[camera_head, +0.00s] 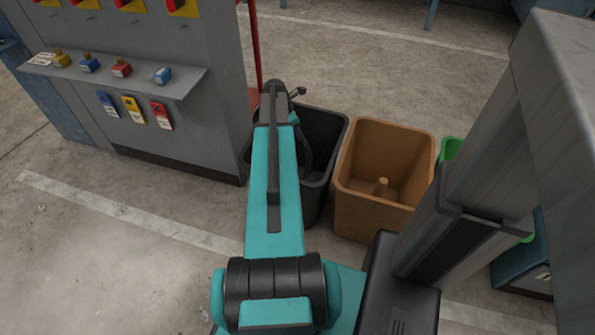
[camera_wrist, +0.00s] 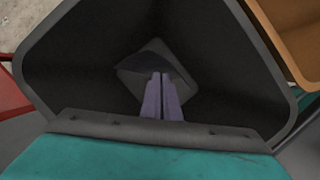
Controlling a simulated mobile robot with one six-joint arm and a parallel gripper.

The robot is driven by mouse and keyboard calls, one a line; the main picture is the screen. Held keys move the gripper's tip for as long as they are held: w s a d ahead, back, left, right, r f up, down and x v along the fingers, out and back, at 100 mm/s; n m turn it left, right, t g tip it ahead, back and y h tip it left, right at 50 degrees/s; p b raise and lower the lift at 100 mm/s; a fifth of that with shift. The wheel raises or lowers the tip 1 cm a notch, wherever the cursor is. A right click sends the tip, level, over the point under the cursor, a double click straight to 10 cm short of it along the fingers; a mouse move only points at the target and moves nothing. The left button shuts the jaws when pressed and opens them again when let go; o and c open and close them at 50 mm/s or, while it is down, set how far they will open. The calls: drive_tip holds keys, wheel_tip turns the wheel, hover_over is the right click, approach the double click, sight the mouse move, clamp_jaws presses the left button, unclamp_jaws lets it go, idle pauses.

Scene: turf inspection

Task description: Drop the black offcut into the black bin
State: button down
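The black bin (camera_head: 321,126) stands on the floor just beyond my arm, left of a brown bin. In the wrist view I look down into the black bin (camera_wrist: 233,60). My gripper (camera_wrist: 161,76) points down over its inside. Its two pale purple-grey fingers lie close side by side, with at most a thin gap. A dark shape, perhaps the black offcut (camera_wrist: 143,65), shows around and beyond the fingertips, against the greyer bin floor. I cannot tell whether it is between the fingers or lies below them. In the head view my arm hides the gripper.
The brown bin (camera_head: 365,205) stands close on the right with a small tan piece (camera_head: 381,186) inside. A green bin (camera_head: 449,150) is partly hidden behind my column. A grey cabinet (camera_head: 213,100) with a shelf (camera_head: 185,81) of small coloured parts is on the left. Floor at lower left is clear.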

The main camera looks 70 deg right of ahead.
drive_tip(key=c, duration=0.6)
unclamp_jaws()
drive_tip(key=shift+c, duration=0.2)
drive_tip(key=shift+r, duration=0.1)
drive_tip(key=shift+t+y, duration=0.7)
drive_tip(key=shift+t, duration=0.1)
drive_tip(key=r+p, duration=0.3)
drive_tip(key=p, duration=0.2)
drive_tip(key=r+p, duration=0.2)
drive_tip(key=shift+w+a+r+p, duration=0.3)
drive_tip(key=shift+w+a+r, duration=0.05)
drive_tip(key=shift+w, duration=0.05)
drive_tip(key=shift+r, duration=0.1)
wheel_tip(320, 180, up, 13)
drive_tip(key=w+a+p, duration=0.1)
drive_tip(key=shift+w+a+r, duration=0.2)
drive_tip(key=shift+w+a, duration=0.05)
idle(0.7)
